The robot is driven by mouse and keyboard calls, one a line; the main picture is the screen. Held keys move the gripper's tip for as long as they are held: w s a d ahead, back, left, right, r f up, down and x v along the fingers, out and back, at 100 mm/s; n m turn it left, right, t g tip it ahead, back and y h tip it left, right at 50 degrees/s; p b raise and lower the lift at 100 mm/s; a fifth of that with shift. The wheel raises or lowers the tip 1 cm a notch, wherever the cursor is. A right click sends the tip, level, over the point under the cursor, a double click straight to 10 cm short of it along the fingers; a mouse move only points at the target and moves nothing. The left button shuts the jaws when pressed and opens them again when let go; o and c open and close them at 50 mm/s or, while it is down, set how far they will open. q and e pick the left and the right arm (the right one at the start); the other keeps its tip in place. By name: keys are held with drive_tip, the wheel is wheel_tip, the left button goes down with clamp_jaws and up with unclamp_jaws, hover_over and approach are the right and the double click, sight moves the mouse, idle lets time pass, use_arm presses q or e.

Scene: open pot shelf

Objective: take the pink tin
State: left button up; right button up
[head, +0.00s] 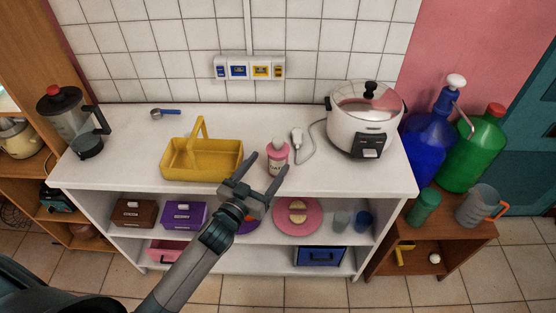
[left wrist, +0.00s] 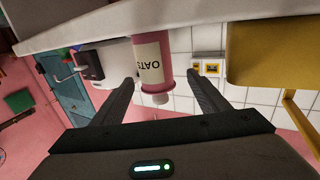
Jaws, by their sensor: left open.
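My right gripper is not in view.
The yellow basket (head: 200,165) stands close to the left of the tin. Shelves below hold boxes and a pink plate (head: 314,218).

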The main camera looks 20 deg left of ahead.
sight(272, 161)
use_arm(q)
drive_tip(key=w, duration=0.2)
drive_tip(key=w+p, duration=0.1)
drive_tip(key=shift+w+d, duration=0.35)
drive_tip(key=shift+w, duration=0.2)
drive_tip(key=shift+w, duration=0.1)
drive_tip(key=shift+w+d+r+p, duration=0.1)
drive_tip(key=shift+w+d+p, duration=0.2)
drive_tip(key=shift+w+p, duration=0.15)
drive_tip(key=w, duration=0.1)
drive_tip(key=w+d+p, duration=0.1)
drive_tip(key=w, duration=0.1)
drive_tip(key=shift+w+f, duration=0.2)
drive_tip(key=shift+w, duration=0.35)
